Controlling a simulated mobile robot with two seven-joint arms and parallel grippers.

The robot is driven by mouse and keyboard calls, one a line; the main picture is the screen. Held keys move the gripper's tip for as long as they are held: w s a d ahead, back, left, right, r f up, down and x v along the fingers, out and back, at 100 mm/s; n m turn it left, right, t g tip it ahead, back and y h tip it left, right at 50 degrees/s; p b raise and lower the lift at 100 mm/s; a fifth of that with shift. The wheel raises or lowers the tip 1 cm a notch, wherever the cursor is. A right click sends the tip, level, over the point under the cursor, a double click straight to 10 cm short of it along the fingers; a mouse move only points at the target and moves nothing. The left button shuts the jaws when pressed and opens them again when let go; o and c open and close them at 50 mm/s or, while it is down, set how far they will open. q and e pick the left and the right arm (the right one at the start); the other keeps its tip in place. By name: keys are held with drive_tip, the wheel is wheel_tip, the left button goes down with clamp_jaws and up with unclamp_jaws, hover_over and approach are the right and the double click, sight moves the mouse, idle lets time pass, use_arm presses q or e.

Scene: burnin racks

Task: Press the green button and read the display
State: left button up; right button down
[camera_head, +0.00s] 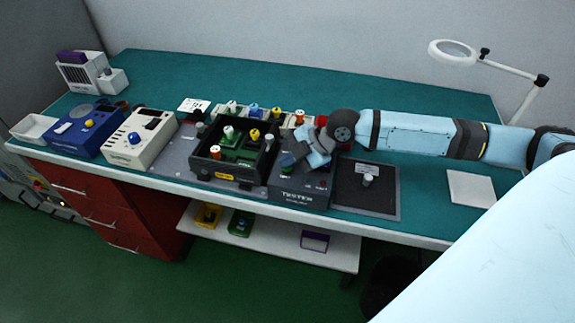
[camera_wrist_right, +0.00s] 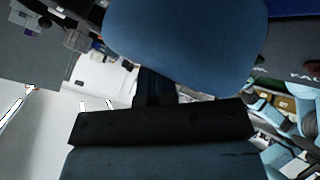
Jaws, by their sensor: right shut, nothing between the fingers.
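The dark tester box (camera_head: 298,198), lettered TESTER on its front, stands at the bench's front edge, right of the black open tray. My right gripper (camera_head: 303,160) is shut and empty, reaching in from the right over the tester's top. A small green spot (camera_head: 287,169), perhaps the green button, shows at the tester's upper left beside the gripper. I cannot tell whether the fingers touch it. The display cannot be made out; the gripper covers part of the tester's top. The right wrist view is mostly filled by my own gripper and wrist parts. My left gripper is not in view.
A black tray (camera_head: 196,168) holds several coloured-knob parts. A dark pad (camera_head: 385,205) with a small knobbed part lies right of the tester. A cream box (camera_head: 160,152) and blue box (camera_head: 101,143) stand left. The green bench top (camera_head: 290,82) is clear at the back.

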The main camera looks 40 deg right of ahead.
sight(288, 169)
drive_tip(key=shift+r, duration=0.1)
drive_tip(key=shift+r+p, duration=0.7)
drive_tip(key=shift+p, duration=0.1)
drive_tip(key=shift+r, duration=0.1)
wheel_tip(288, 169, up, 5)
drive_tip(key=p, duration=0.4)
idle(0.5)
